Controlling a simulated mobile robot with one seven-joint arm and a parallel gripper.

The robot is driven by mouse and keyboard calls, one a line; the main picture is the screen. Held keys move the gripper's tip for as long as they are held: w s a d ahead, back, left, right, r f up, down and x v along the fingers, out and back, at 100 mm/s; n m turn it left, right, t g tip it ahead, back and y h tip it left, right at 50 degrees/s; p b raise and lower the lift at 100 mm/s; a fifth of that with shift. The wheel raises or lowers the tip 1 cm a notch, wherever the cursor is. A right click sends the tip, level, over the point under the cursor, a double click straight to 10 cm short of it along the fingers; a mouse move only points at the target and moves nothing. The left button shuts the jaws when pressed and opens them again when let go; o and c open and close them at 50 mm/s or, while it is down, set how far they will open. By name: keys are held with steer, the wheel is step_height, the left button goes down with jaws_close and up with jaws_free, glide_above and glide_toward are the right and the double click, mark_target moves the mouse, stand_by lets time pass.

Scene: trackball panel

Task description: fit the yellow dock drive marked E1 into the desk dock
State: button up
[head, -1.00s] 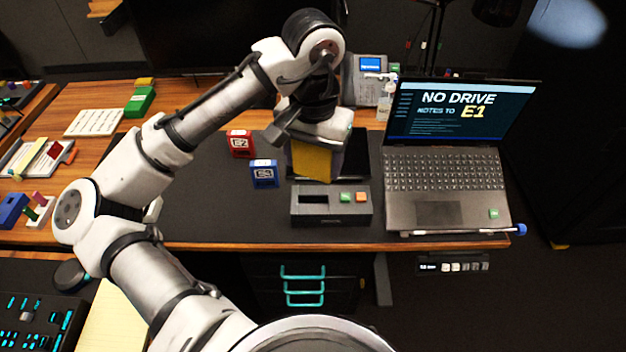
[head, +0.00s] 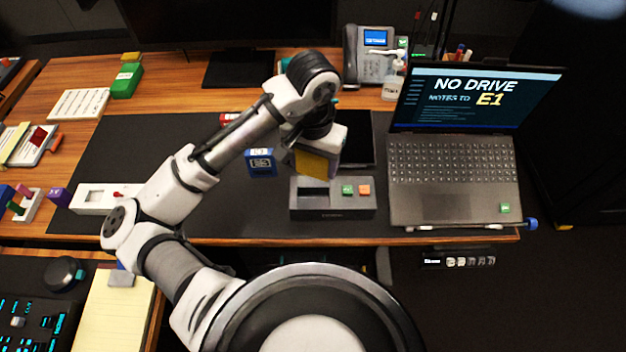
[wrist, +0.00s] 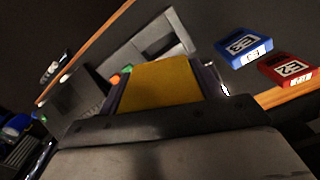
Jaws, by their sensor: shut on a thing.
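The yellow drive (head: 313,166) is between the jaws of my gripper (head: 316,158), which is shut on it. In the head view it hangs tilted, just above the back of the grey desk dock (head: 333,212). The dock's dark slot is on its left, with a green and an orange button on its right. In the wrist view the drive (wrist: 160,84) fills the space between the fingers, and the dock (wrist: 165,35) lies beyond it. I see no marking on the drive's visible face. Its lower edge looks apart from the slot, but the gap is hard to judge.
An open laptop (head: 455,190) stands to the right. A phone (head: 372,55) and a bottle (head: 393,85) are behind.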

step_height(320, 180, down, 8)
steer(key=shift+r, duration=0.15)
stand_by(0.4)
steer(key=o, duration=1.1)
step_height(320, 180, up, 12)
steer(key=shift+r, duration=0.1)
